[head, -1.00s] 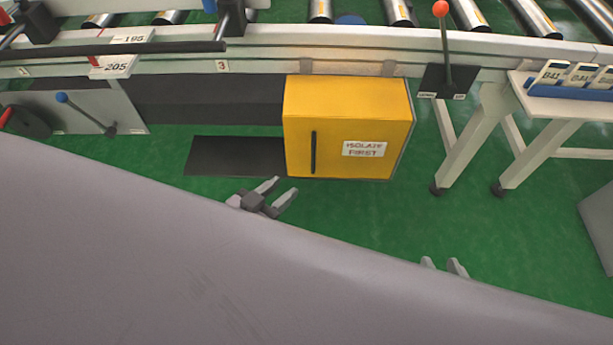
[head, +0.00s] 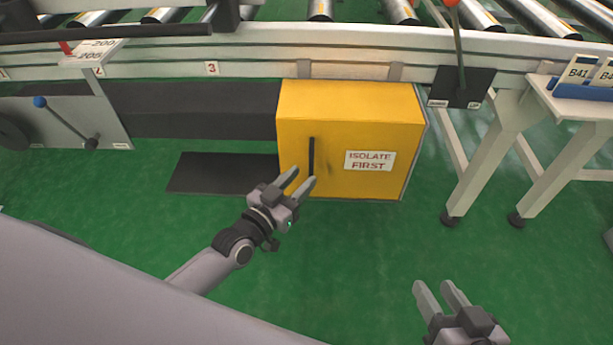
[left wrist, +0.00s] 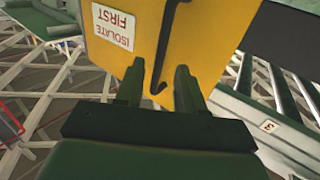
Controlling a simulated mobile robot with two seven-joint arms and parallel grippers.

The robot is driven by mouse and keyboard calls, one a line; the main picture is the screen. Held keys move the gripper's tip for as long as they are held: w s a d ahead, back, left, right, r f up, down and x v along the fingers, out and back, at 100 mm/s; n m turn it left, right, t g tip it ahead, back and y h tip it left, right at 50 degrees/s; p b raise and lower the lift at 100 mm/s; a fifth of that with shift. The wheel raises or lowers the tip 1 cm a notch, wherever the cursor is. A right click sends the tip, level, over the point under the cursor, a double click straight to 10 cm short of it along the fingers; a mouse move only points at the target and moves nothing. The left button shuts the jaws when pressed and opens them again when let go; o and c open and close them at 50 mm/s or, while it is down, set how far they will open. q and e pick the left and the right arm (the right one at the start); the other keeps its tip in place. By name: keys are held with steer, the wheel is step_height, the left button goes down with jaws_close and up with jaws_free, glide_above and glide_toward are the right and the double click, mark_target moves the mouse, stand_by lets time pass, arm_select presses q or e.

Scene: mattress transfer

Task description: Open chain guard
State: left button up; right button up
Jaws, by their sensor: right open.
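The chain guard is a yellow box (head: 350,105) under the conveyor's side rail, with a white label reading ISOLATE FIRST (head: 369,161) and a black vertical handle (head: 311,156) near its left edge. It looks shut. My left gripper (head: 302,178) is open just in front of the handle's lower end. In the left wrist view the yellow box (left wrist: 205,45) fills the upper middle, and the handle (left wrist: 168,45) ends between the two open fingers (left wrist: 160,88). Contact with the handle cannot be told. My right gripper (head: 441,288) is open and empty over the floor at lower right.
The roller conveyor (head: 240,58) runs across the back. A black mat (head: 222,172) lies left of the box. A white side table (head: 575,105) with blue-based cards stands at right. A blue-knobbed lever (head: 68,122) is at left. Green floor in front is clear.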

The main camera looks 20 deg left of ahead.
mark_target(306, 173)
arm_select(q)
steer(key=x, duration=0.3)
steer(key=shift+b, duration=0.35)
arm_select(e)
steer(key=shift+w+a+f+y, duration=0.15)
steer(key=shift+a+y, duration=0.15)
steer(key=shift+a, duration=0.05)
arm_select(q)
jaws_close()
